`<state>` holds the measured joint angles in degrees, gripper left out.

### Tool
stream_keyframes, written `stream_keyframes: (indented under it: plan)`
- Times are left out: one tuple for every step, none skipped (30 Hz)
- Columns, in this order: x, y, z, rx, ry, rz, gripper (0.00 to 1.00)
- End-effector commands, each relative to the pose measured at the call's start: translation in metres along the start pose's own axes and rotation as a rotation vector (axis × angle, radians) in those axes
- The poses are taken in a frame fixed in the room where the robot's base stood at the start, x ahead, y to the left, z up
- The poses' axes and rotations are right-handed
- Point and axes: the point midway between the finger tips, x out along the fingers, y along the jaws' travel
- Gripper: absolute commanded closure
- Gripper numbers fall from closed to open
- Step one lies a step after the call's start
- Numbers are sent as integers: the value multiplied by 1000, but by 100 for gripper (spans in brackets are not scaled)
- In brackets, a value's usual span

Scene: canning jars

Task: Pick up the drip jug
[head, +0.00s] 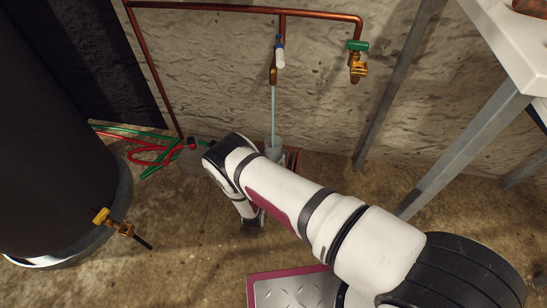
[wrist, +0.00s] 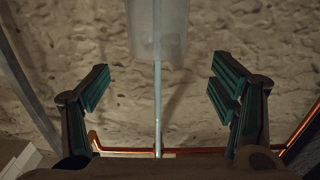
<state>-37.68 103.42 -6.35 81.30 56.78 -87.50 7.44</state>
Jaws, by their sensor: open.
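The drip jug (head: 274,149) is a small, pale, translucent vessel low by the wall in the head view. A thin light-blue stream or tube (head: 273,108) runs down to it from a tap. In the wrist view the jug (wrist: 157,32) is at top centre, cut off by the top edge, with the thin line running below it. My gripper (wrist: 160,88) is open, with its dark-green-padded fingers spread left and right. The jug lies in line with the gap, apart from both fingers. In the head view my arm hides most of my gripper.
Copper pipes (head: 220,6) carry a blue-handled tap (head: 280,52) and a green-handled valve (head: 358,47). A dark tank (head: 55,150) stands left, with red and green hoses (head: 145,155) nearby. A white table (head: 505,45) with metal legs is right. Floor between tank and arm is mostly clear.

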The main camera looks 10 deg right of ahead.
Motion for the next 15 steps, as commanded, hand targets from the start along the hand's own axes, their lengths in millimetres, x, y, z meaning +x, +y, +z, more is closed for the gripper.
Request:
stream_keyframes:
  plan:
    - [9, 0, 1, 1, 2, 2, 21]
    - [13, 0, 1, 1, 2, 1, 21]
    - [17, 0, 2, 0, 0, 0, 21]
    - [20, 0, 2, -1, -1, 0, 21]
    - [22, 0, 1, -1, -1, 0, 21]
    - [25, 0, 1, -1, 0, 0, 21]
    - [26, 0, 1, -1, 0, 0, 21]
    - [27, 0, 1, -1, 0, 0, 21]
    - [29, 0, 1, -1, 0, 0, 21]
    - [30, 0, 1, -1, 0, 0, 21]
    - [31, 1, 1, -1, 0, 0, 21]
    - [34, 1, 1, 0, 0, 1, 21]
    - [37, 1, 2, 0, 0, 1, 21]
    - [40, 1, 2, 1, 1, 1, 21]
    - [44, 2, 3, 1, 1, 1, 21]
